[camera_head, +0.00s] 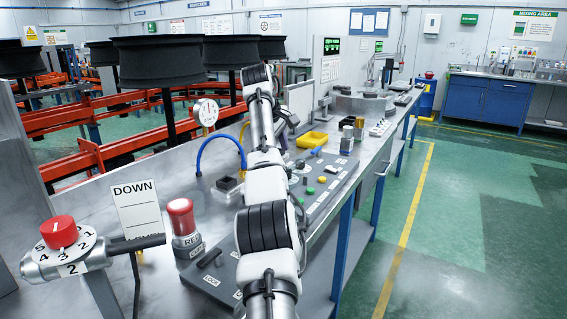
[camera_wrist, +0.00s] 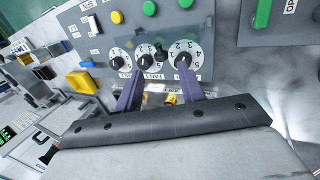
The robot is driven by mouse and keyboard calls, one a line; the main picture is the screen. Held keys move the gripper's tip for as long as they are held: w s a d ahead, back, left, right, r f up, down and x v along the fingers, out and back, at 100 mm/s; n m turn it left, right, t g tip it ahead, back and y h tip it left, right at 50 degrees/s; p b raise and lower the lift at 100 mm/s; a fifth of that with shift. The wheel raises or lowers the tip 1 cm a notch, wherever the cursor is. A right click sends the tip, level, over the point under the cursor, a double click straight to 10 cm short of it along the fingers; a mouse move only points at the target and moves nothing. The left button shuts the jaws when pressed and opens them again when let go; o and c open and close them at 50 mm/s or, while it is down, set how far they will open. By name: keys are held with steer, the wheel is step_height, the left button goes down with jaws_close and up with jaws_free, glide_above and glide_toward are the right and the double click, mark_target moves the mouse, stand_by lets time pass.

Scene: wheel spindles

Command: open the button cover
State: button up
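In the wrist view, the two purple fingers of my gripper (camera_wrist: 161,68) stand apart over a grey control panel (camera_wrist: 205,20). The fingertips lie close to a row of numbered white dials (camera_wrist: 186,53) with black knobs. A small yellow part (camera_wrist: 171,99) shows between the fingers, with a pale, see-through-looking patch beside it. I cannot tell for sure whether this is the button cover. No object is clearly gripped. In the head view, the panel (camera_head: 322,185) lies on the bench beyond my arm, and my arm hides part of it and the gripper.
A pressure gauge (camera_head: 206,112), blue hose (camera_head: 203,150) and yellow bin (camera_head: 312,140) are around the bench. The green floor at right is open.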

steer(key=v, duration=0.5)
steer(key=shift+s+r+p, duration=0.1)
steer(key=shift+r+p, duration=0.1)
steer(key=shift+p, duration=0.15)
